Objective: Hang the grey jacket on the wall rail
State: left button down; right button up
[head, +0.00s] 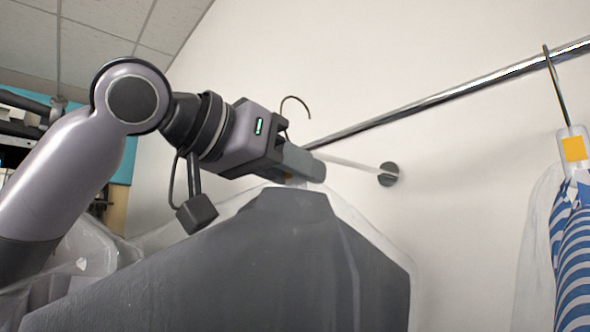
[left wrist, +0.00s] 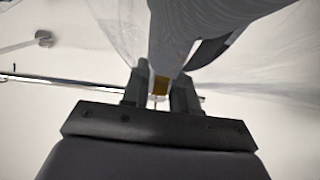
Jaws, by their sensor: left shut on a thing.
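The grey jacket (head: 250,265), in a clear plastic cover, hangs from its hanger in the lower middle of the head view. My left gripper (head: 300,163) is shut on the hanger's neck just above the jacket's collar. The hanger's hook (head: 294,100) sticks up above the gripper, in front of the wall and apart from the rail as far as I can tell. The wall rail (head: 440,97) runs from behind the gripper up to the right. My right gripper is not in view.
A blue-and-white striped garment (head: 573,260) in plastic hangs on the rail at the far right. A round wall bracket (head: 388,174) carries the rail's support. The rail between the hook and the striped garment is bare. Shelving (head: 25,120) stands at the far left.

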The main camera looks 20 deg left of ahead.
pick_arm(q)
jog(key=shift+w+d+r, duration=0.35)
jog(key=shift+w+d, duration=0.25)
jog(key=shift+w, duration=0.15)
jog(key=shift+w+d+r, duration=0.35)
jog(key=shift+w+d, duration=0.2)
jog(key=shift+w, duration=0.15)
jog(key=shift+w+d, duration=0.1)
jog(key=shift+w, duration=0.05)
jog(key=shift+r+x, duration=0.2)
jog(key=shift+x, duration=0.95)
jog(key=shift+r+x, duration=0.2)
jog(key=shift+x, duration=0.95)
jog(key=shift+d, duration=0.15)
jog(key=shift+f+b, duration=1.1)
jog(key=shift+f, duration=0.25)
